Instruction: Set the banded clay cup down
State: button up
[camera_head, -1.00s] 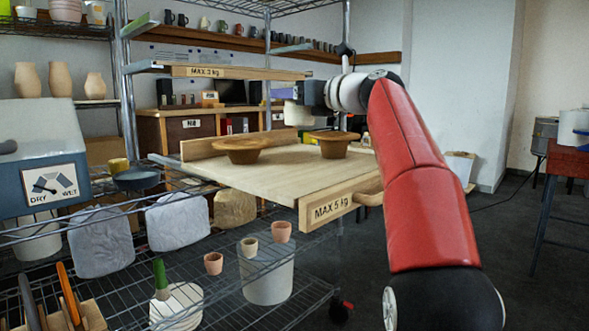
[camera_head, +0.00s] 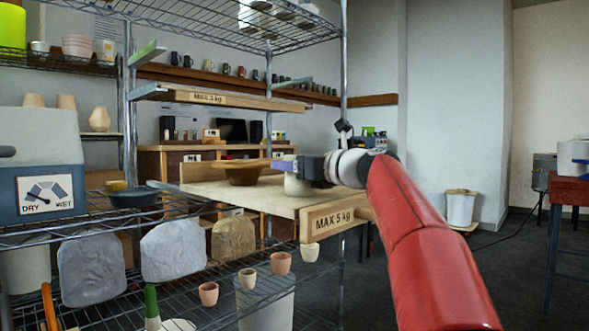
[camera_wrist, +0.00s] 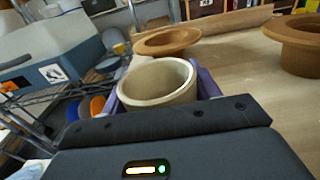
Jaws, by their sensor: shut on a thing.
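My gripper (camera_head: 290,172) is shut on a pale clay cup (camera_wrist: 160,82), with its purple fingers on both sides of the cup. The cup is upright and looks empty in the wrist view; no band shows clearly. In the head view the held cup (camera_head: 297,186) is low over the pull-out wooden board (camera_head: 232,192) marked MAX 5 kg. I cannot tell whether its base touches the board. One brown wide-rimmed bowl (camera_wrist: 167,41) stands just behind the cup, and a second brown bowl (camera_wrist: 300,45) stands to the right.
The upper board (camera_head: 215,98) marked MAX 3 kg is above. The grey dry/wet box (camera_head: 45,160) and a dark pan (camera_head: 135,198) are at left. Several small clay cups (camera_head: 280,263) are on the wire rack below. Bare board lies right of the held cup in the wrist view.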

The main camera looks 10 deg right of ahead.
jog(key=o, duration=1.1)
jog(key=shift+o, duration=0.2)
jog(key=shift+s, duration=0.1)
jog(key=v, duration=1.2)
